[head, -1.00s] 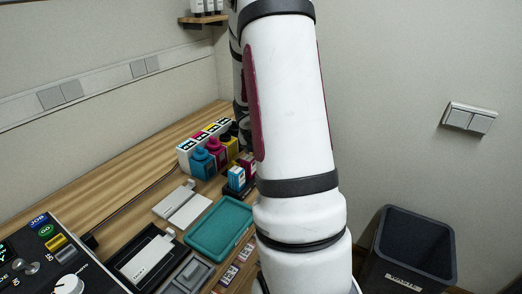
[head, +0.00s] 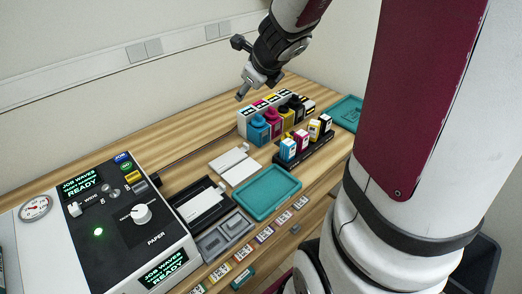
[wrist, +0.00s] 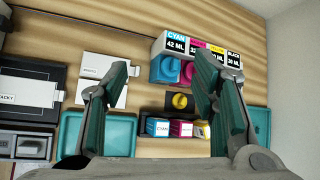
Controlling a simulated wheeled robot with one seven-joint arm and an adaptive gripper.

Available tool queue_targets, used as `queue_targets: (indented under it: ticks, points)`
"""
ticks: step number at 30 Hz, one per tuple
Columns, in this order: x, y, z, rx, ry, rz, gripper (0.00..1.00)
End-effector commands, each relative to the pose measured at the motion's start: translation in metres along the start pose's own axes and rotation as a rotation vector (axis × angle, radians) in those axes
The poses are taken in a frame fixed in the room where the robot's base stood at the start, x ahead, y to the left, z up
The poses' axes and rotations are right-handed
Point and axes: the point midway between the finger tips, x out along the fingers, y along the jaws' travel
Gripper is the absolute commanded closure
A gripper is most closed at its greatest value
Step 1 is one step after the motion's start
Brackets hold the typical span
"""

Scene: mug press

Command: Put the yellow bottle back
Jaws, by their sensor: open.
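My gripper (head: 240,97) is open and empty, above and left of the row. In the wrist view its fingers (wrist: 155,95) spread over the counter, with the cyan bottle (wrist: 163,70) and magenta bottle (wrist: 188,72) between them. A dark square with a yellow disc (wrist: 180,101) lies below these; I cannot tell what it is. The right finger hides part of the row.
Several small cartridges (head: 301,140) stand in a black holder (head: 312,155) in front of the bottles. A teal tray (head: 267,212) lies nearer, another (head: 346,112) farther right. White pads (head: 235,165) and the control panel (head: 110,215) are to the left.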

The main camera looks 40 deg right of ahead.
Motion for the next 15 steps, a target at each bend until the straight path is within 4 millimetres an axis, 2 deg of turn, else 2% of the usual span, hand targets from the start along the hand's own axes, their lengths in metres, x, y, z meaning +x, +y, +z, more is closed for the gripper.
queue_targets:
  ticks: [1, 3, 6, 8, 10, 12, 15]
  points:
    - [-0.024, 0.028, 0.022, -0.221, -0.062, 0.054, 0.47]
    - [-0.054, 0.067, 0.039, -0.55, -0.135, 0.128, 0.47]
    - [-0.099, 0.12, 0.042, -1.021, -0.227, 0.214, 0.47]
    - [-0.126, 0.148, 0.033, -1.302, -0.274, 0.259, 0.47]
    - [-0.154, 0.173, 0.015, -1.624, -0.317, 0.304, 0.47]
    - [-0.179, 0.189, -0.009, -1.924, -0.346, 0.345, 0.47]
    - [-0.205, 0.199, -0.043, -2.283, -0.359, 0.399, 0.47]
